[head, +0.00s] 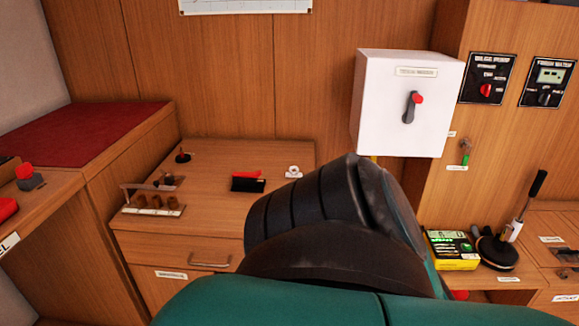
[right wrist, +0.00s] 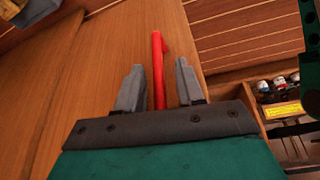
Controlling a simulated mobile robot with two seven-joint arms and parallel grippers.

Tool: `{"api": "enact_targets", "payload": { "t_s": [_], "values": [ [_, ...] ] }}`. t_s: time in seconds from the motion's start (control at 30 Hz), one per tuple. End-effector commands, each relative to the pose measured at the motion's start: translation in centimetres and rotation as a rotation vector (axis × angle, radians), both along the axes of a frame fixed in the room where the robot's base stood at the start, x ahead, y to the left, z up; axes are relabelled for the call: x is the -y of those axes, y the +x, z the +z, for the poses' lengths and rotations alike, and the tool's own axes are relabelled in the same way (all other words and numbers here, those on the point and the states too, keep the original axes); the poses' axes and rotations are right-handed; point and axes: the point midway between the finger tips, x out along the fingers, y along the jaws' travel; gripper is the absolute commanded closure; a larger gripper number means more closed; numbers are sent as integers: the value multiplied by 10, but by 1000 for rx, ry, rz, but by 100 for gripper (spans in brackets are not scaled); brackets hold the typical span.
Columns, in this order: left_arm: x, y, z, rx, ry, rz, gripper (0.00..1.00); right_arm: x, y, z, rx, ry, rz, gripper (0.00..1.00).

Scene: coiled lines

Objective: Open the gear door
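My right gripper (right wrist: 158,88) shows in the right wrist view with its two grey fingers apart. A red bar-like piece (right wrist: 158,65) stands between the fingers, with gaps on both sides. It lies against a wooden panel (right wrist: 105,60); I cannot tell whether this panel is the gear door. In the head view, a wooden cabinet with a drawer handle (head: 210,263) has a small label (head: 172,275) below, too small to read. My teal and black arm covers the middle of the head view and hides what is behind it. My left gripper is not in view.
A white switch box (head: 408,105) with a red-tipped lever hangs on the wall. A yellow-green box (head: 452,248) and a black lever (head: 530,195) stand at the right. In the right wrist view, an open compartment (right wrist: 262,105) holds small jars.

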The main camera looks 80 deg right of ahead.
Motion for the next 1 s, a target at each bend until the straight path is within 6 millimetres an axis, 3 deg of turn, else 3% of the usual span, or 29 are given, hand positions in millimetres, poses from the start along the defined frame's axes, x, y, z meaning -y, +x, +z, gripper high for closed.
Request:
{"api": "enact_targets", "payload": {
  "t_s": [0.23,0.37,0.53,0.7,1.0],
  "values": [
    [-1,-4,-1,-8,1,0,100,1,0,1,1,-1,0,62],
    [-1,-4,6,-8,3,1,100,1,-5,12,-1,0,-1,62],
    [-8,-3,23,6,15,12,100,0,-17,45,-2,-1,0,62],
    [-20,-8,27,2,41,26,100,-2,-31,81,-1,0,0,62],
    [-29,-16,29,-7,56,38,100,-2,-48,117,0,-1,0,62]
  ]
}}
